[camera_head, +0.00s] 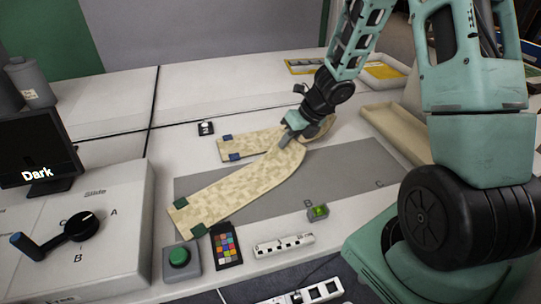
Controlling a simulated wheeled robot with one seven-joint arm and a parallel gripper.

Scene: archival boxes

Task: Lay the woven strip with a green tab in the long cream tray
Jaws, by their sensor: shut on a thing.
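The woven strip with green tabs (235,192) is pale and checkered. Its tabbed end lies at the front left, with a dark green tab at each corner, and its far end rises in a bend at my gripper. My gripper (290,136) is shut on the strip near that far end; the fingertips are partly hidden. A second woven strip with blue tabs (250,143) lies behind it, partly covered by my gripper and the first strip. The long cream tray (395,133) is at the right, apart from the strip, and partly hidden behind my arm.
A grey mat (350,170) lies under the green-tabbed strip. A green button box (181,261), color chart (227,246), white bar (284,246) and small green-topped block (318,212) line the front. A console (90,235) with a lever stands left. Yellow-lined trays (385,71) stand behind.

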